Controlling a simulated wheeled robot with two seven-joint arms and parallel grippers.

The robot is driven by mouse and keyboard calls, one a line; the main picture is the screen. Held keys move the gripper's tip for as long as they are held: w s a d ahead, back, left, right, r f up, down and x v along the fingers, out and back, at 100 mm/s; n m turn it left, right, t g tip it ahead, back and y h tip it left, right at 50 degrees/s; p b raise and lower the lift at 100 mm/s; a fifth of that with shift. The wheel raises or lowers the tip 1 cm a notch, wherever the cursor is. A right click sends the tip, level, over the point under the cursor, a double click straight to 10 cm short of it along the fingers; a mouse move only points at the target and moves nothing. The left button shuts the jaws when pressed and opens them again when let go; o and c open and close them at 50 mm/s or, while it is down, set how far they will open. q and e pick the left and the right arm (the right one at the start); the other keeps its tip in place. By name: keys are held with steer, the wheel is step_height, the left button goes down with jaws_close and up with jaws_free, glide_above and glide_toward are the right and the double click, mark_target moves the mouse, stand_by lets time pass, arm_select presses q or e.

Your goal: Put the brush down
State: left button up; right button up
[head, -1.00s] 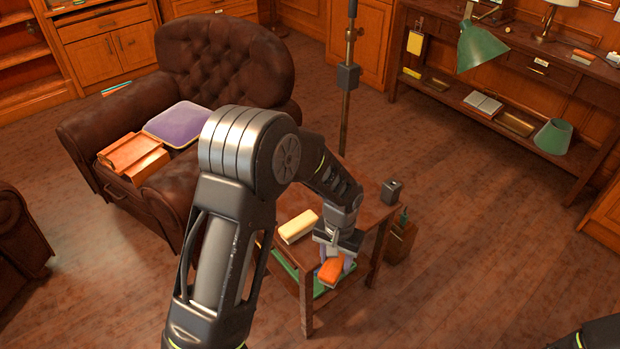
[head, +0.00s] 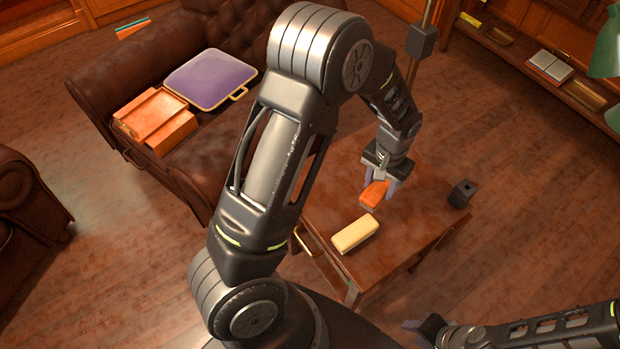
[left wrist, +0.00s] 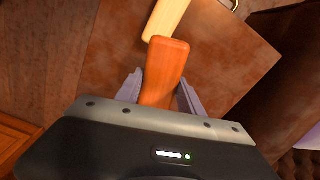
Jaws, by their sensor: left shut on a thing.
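The brush, an orange-brown wooden block (head: 373,194), is between the fingers of my left gripper (head: 380,187), which is shut on it over the far part of the small wooden side table (head: 410,224). In the left wrist view the brush (left wrist: 163,68) sticks out ahead between the two grey fingers (left wrist: 160,95). I cannot tell whether its underside touches the tabletop. My right gripper (head: 426,328) is low at the bottom right, partly seen; its jaw opening is unclear.
A cream block (head: 355,234) lies on the table near the brush. A small dark box (head: 461,193) stands at the right corner. The tabletop's right part is clear.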

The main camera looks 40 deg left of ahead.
stand_by(0.3)
arm_select(q)
steer(key=s+a+m+b, duration=0.1)
steer(key=s+a+b, duration=0.1)
steer(key=a+b, duration=0.4)
steer(key=s+a+m+b, duration=0.2)
steer(key=a+b, duration=0.4)
steer(key=a, duration=0.5)
steer(key=shift+s+r, duration=0.45)
steer(key=shift+s, duration=0.2)
steer(key=shift+f+b, duration=0.45)
steer(key=shift+f, duration=2.75)
steer(key=shift+f, duration=1.85)
